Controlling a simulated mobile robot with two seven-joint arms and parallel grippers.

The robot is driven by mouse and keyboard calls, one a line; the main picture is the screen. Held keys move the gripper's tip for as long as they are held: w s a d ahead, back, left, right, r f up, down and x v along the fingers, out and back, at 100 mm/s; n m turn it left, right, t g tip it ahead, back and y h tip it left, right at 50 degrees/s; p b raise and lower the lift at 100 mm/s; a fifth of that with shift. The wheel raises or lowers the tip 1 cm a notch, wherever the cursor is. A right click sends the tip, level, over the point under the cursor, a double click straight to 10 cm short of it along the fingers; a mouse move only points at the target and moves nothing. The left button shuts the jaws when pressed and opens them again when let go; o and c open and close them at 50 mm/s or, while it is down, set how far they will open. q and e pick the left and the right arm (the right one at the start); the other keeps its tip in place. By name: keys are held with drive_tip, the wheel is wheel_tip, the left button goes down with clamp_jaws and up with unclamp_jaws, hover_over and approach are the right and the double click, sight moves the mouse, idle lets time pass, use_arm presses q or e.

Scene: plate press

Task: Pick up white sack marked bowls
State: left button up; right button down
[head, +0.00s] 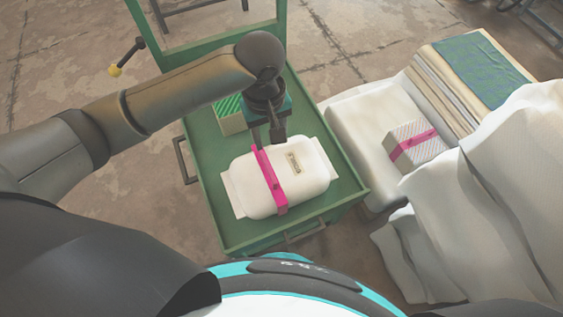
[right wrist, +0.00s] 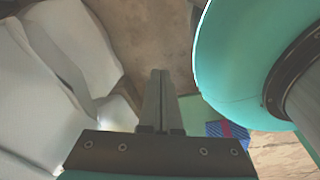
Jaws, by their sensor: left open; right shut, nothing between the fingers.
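A white sack (head: 312,172) with a pink strap around it lies in the green tray-like cart (head: 226,222). A small label is on its top, with lettering too small to read. My left gripper (head: 270,146) is open, pointing down at the far edge of the sack, near the strap. I cannot tell whether its fingers touch the sack. My right gripper (right wrist: 160,74) is shut and empty in the right wrist view, away from the sack. It does not show in the head view.
A green striped box (head: 232,122) sits in the cart behind the sack, partly hidden by my left arm. To the right, a striped box with a pink ribbon (head: 418,150) rests on white sacks or cloth (head: 355,125). Folded cloths (head: 470,70) lie behind.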

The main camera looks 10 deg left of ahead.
use_arm(q)
drive_tip(key=b, duration=0.3)
hover_over(268, 166)
wheel_tip(268, 166, down, 5)
drive_tip(key=shift+w+d+f, duration=0.15)
drive_tip(key=shift+f, duration=0.05)
wheel_tip(268, 166, down, 2)
drive_tip(key=shift+f+b, duration=0.2)
drive_tip(key=shift+b, duration=0.35)
use_arm(e)
drive_tip(key=w+d+f, duration=0.1)
drive_tip(key=w+f, duration=0.2)
drive_tip(key=w, duration=0.2)
use_arm(q)
drive_tip(key=shift+f+b, duration=0.4)
drive_tip(key=shift+f, duration=0.5)
drive_tip(key=shift+f+b, duration=0.7)
drive_tip(key=shift+f, duration=0.25)
drive_tip(key=shift+s+f+b, duration=0.2)
drive_tip(key=shift+f+b, duration=0.35)
drive_tip(key=shift+f, duration=0.2)
drive_tip(key=shift+f+b, duration=0.45)
drive_tip(key=shift+f, duration=0.4)
use_arm(e)
drive_tip(key=w+a+r, duration=0.5)
drive_tip(key=w, duration=0.1)
drive_tip(key=shift+a, duration=0.2)
drive_tip(key=shift+r, duration=0.1)
